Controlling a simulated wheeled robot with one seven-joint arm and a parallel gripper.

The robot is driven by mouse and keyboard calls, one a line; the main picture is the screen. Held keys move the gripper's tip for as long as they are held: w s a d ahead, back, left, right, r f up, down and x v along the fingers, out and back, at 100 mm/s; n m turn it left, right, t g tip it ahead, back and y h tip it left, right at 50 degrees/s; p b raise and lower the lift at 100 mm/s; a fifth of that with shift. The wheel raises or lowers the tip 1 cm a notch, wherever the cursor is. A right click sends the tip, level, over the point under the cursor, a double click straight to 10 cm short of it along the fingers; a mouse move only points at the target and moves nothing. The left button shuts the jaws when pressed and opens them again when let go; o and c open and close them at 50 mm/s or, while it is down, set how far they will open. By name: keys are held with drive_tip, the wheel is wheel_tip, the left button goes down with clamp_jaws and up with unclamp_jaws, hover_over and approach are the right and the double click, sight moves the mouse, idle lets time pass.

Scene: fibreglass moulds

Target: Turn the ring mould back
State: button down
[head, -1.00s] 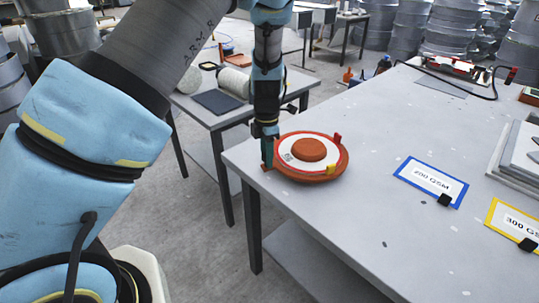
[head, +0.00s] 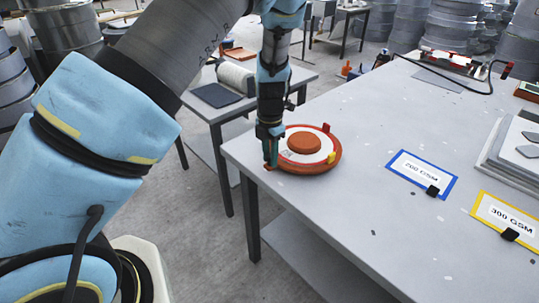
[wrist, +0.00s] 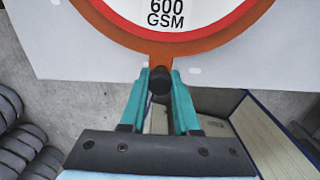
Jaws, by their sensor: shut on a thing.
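The ring mould (head: 332,165) is a round orange disc lying flat near the table's left corner. It has a white face with a red band, a raised orange centre, a red tab (head: 326,127) at its back right and a yellow tab (head: 332,157) at its right. The wrist view shows its orange rim (wrist: 115,34) and "600 GSM" on the face. My gripper (head: 269,160) points down at the mould's left front edge. Its teal fingers (wrist: 160,82) are shut on the mould's short orange handle, by a dark round knob. The fingers hide part of the handle.
The grey table (head: 330,215) has free room in front of the mould. A blue-framed card (head: 420,172) and a yellow-framed "300 GSM" card (head: 508,214) lie to the right. Stacked plates (head: 498,160) stand at the far right. A second table (head: 228,108) stands behind left.

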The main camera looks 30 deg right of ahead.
drive_tip(key=shift+d, duration=0.1)
drive_tip(key=c, duration=0.6)
unclamp_jaws()
drive_tip(key=shift+c, duration=0.2)
wheel_tip(320, 180, up, 11)
drive_tip(key=b, duration=0.2)
drive_tip(key=shift+f, duration=0.1)
drive_tip(key=w+a+r+m, duration=0.15)
drive_tip(key=a+m, duration=0.25)
drive_tip(key=a, duration=0.6)
drive_tip(key=w+a+r+m, duration=0.15)
drive_tip(key=a+m, duration=0.25)
drive_tip(key=a, duration=0.5)
drive_tip(key=s+a+r+m, duration=0.1)
drive_tip(key=s+a+m, duration=0.1)
drive_tip(key=a+m, duration=0.4)
drive_tip(key=s+a+r+m+t, duration=0.1)
drive_tip(key=s+a+m, duration=0.2)
drive_tip(key=a+m, duration=0.4)
drive_tip(key=a, duration=0.5)
drive_tip(key=shift+s+t, duration=0.2)
drive_tip(key=shift+t, duration=0.1)
